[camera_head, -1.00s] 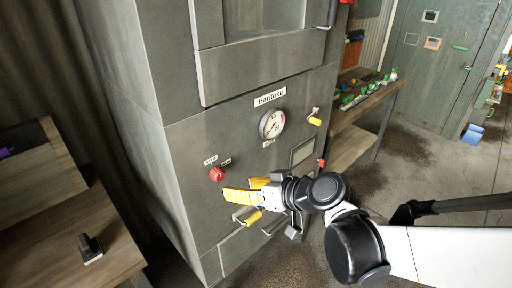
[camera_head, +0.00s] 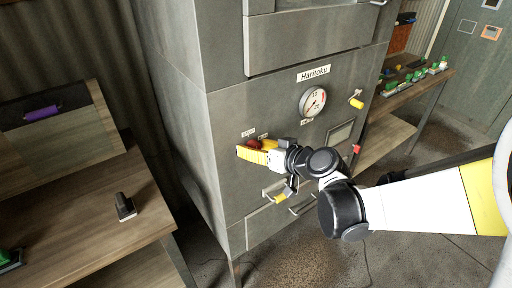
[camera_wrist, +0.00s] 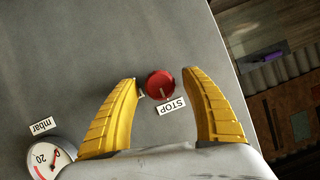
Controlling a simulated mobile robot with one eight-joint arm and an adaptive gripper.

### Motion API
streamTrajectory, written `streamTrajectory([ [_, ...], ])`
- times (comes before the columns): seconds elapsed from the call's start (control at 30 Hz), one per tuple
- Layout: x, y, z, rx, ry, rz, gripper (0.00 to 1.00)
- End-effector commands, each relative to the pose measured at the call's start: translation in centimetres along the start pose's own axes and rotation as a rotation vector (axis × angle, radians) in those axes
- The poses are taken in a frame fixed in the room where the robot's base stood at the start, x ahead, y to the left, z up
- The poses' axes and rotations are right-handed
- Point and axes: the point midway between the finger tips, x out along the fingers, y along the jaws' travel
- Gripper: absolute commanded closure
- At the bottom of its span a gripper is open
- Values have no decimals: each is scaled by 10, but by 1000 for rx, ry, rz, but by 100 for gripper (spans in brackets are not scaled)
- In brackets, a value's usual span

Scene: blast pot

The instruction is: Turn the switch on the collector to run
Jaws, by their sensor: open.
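The collector (camera_head: 225,112) is a tall grey metal cabinet with a "Haritoku" label. Its red round switch knob (camera_wrist: 160,84) shows between my fingertips in the wrist view, with a STOP label (camera_wrist: 171,105) beside it. A second label by the knob is mostly hidden behind my left finger. My gripper (camera_wrist: 160,80) has two yellow fingers, open, one on each side of the knob; I cannot tell whether either touches it. In the head view my gripper (camera_head: 252,153) is at the cabinet front and largely covers the knob.
A wooden table (camera_head: 90,225) with a dark object (camera_head: 124,207) stands at left. A bench (camera_head: 420,88) with several green items stands at right.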

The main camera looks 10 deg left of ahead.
Motion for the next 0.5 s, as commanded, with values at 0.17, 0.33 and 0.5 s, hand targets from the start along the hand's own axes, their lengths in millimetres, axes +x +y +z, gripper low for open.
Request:
streamTrajectory([
  [0.17,2,0,0,0,0,0,45],
  [0.33,1,0,0,0,0,0,65],
  [0.5,1,0,0,0,0,0,98],
])
